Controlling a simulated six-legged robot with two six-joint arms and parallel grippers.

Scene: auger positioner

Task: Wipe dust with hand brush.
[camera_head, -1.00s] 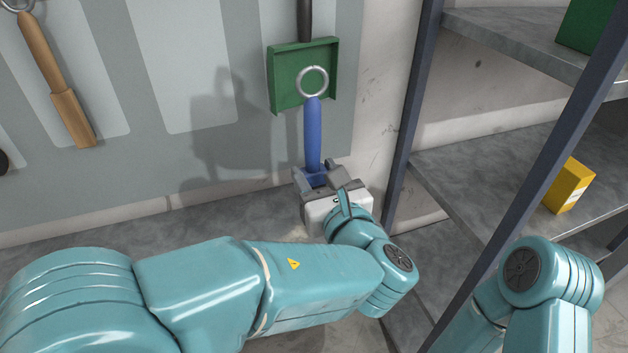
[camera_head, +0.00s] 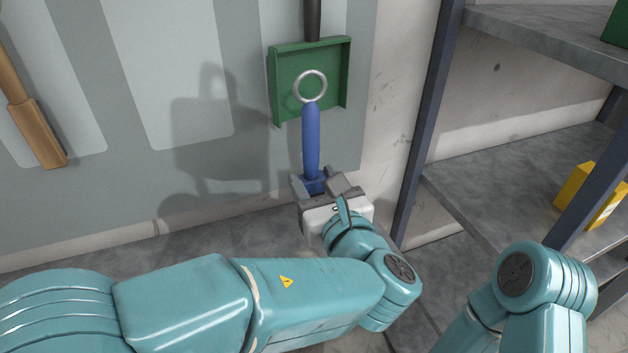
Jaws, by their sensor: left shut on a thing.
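The hand brush (camera_head: 311,140) has a blue handle with a metal ring at its top end. It stands upright, ring up, in front of the wall board. My left gripper (camera_head: 320,188) is shut on the lower part of the brush. The bristle end is hidden behind the gripper. My right arm shows at the lower right, but its gripper is out of view. I cannot make out any dust clearly.
A green dustpan (camera_head: 334,70) hangs on the grey wall board behind the brush. A wooden-handled tool (camera_head: 38,135) hangs at the left. A metal shelf rack (camera_head: 500,190) stands at the right, with a yellow box (camera_head: 590,197) on it.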

